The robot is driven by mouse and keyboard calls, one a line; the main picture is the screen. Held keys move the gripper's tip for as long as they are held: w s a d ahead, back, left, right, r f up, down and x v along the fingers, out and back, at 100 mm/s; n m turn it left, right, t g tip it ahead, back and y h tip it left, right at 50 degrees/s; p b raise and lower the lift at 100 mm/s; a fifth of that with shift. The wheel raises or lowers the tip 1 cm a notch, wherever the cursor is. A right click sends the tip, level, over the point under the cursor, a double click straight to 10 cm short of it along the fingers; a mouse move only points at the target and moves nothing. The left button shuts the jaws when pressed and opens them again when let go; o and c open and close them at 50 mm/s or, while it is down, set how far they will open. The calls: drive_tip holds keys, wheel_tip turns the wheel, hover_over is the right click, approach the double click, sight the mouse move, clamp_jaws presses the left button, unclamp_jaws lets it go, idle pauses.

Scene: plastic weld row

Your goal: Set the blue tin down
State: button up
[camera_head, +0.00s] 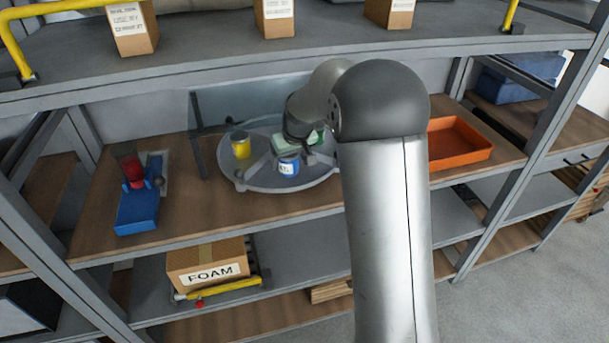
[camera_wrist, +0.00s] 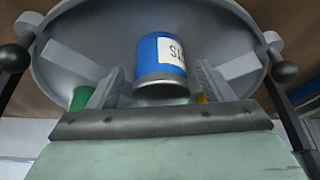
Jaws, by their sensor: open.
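The blue tin (camera_head: 289,166) with a white label is on the round grey turntable (camera_head: 270,187), near its front edge. My gripper (camera_head: 284,150) is over the turntable, right behind and above the tin. In the wrist view the blue tin (camera_wrist: 158,58) shows between the two fingers of my open gripper (camera_wrist: 156,84), with a gap visible on each side. The tin looks upright in the head view. Whether its base rests fully on the turntable is hard to tell.
A yellow tin (camera_head: 241,145) stands at the turntable's left, and a green tin (camera_head: 316,138) is partly hidden behind my arm. An orange tray (camera_head: 462,158) lies at the right of the shelf. A blue bin (camera_head: 137,215) with a red thing behind it is at the left.

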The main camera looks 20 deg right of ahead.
drive_tip(key=s+d+b, duration=0.2)
drive_tip(key=s+b, duration=0.1)
drive_tip(key=s, duration=0.9)
drive_tip(key=shift+d+r, duration=0.35)
drive_tip(key=shift+r, duration=0.05)
drive_tip(key=s+a+m+g+p, duration=0.1)
drive_tip(key=s+a, duration=0.1)
drive_tip(key=s, duration=1)
drive_tip(key=s+a+r+m+g+p, duration=0.1)
drive_tip(key=s+a+g, duration=0.1)
drive_tip(key=s, duration=1)
drive_tip(key=shift+s+r+g+h, duration=0.2)
drive_tip(key=shift+g+h, duration=0.1)
drive_tip(key=shift+h, duration=0.1)
